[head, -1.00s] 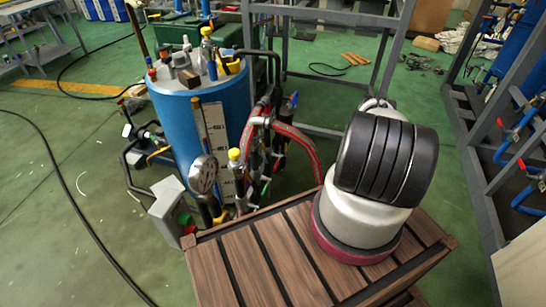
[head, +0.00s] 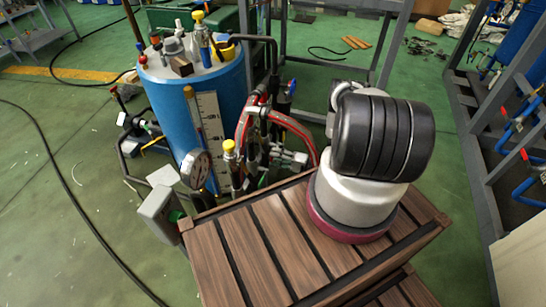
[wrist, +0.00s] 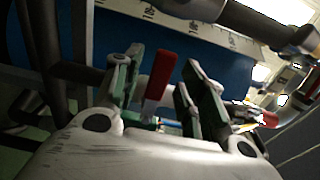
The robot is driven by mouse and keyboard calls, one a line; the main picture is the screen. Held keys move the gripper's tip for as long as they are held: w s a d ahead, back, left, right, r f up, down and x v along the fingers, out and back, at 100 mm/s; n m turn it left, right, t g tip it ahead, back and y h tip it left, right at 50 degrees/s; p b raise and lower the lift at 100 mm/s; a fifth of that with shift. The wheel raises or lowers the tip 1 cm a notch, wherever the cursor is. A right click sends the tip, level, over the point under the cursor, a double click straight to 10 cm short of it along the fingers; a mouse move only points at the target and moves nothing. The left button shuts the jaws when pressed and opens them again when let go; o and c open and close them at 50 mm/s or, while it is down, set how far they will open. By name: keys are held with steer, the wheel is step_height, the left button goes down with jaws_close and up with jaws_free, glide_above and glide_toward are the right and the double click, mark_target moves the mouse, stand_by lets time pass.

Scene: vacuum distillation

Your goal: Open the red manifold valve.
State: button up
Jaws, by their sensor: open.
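The red valve handle (wrist: 160,72) stands upright in the wrist view, with a pale metal lower part. My gripper (wrist: 164,62) is open, with one green-and-grey finger on each side of the handle. The handle appears to lie between the fingers, with visible gaps on both sides; I cannot tell how deep it sits. In the head view the handle cannot be picked out among the pipes and red hoses (head: 290,124), and my gripper is not clearly visible there.
A blue tank (head: 212,95) with a gauge (head: 195,168) and scale stands at left, crowded by pipes. A yellow-capped fitting (head: 229,147) is close by. Pipes also surround my gripper in the wrist view. A slatted wooden platform (head: 235,250) is in front; green floor lies left.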

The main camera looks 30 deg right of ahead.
steer(key=shift+x, duration=0.85)
jaws_close()
steer(key=shift+f, duration=0.15)
steer(key=shift+w+d+f+n, duration=0.2)
steer(key=shift+f+n, duration=0.45)
steer(key=shift+n, duration=0.6)
steer(key=shift+w+d+f+n, duration=0.15)
steer(key=shift+f+n, duration=0.45)
steer(key=shift+n, duration=0.7)
steer(key=shift+w+d+f+n, duration=0.2)
steer(key=shift+f+n, duration=0.45)
steer(key=shift+n, duration=0.6)
